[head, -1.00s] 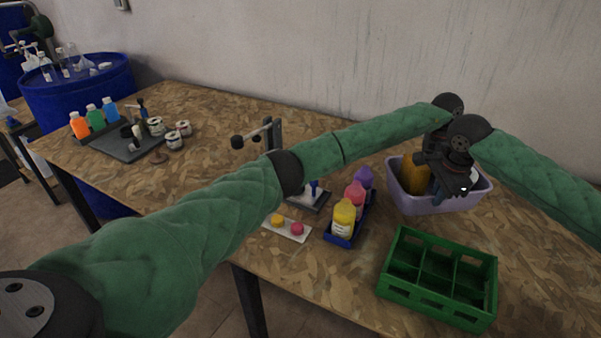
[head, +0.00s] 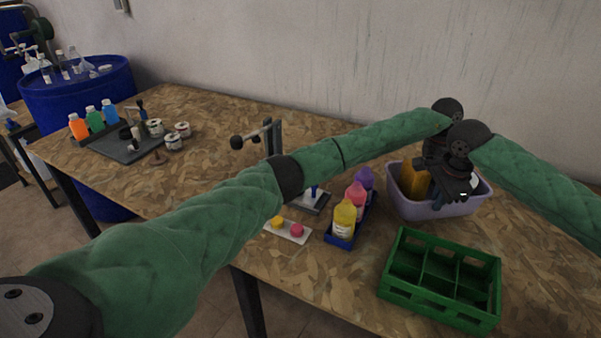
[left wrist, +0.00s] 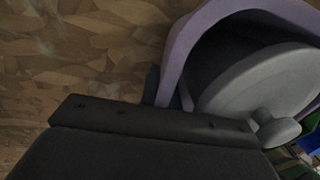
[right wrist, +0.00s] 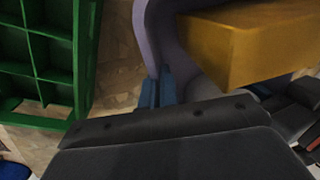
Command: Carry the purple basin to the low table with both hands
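The purple basin (head: 435,208) is a pale lavender tub standing on the large table, right of centre in the head view. It holds a yellow block (head: 415,180) and a grey-white round thing with a knob (left wrist: 265,90). My left gripper (left wrist: 170,92) has its fingers on either side of the basin's wall, close against it. My right gripper (right wrist: 158,92) has its fingers close together at the basin's rim beside the yellow block and looks shut on it. In the head view both grippers overlap above the basin, and their fingertips are hidden. No low table can be made out.
A green divided crate (head: 440,318) stands just in front of the basin. A blue tray (head: 341,241) with several bottles is to its left. A wall rises close behind. A grey tray (head: 125,150) and a blue drum (head: 80,100) are at far left.

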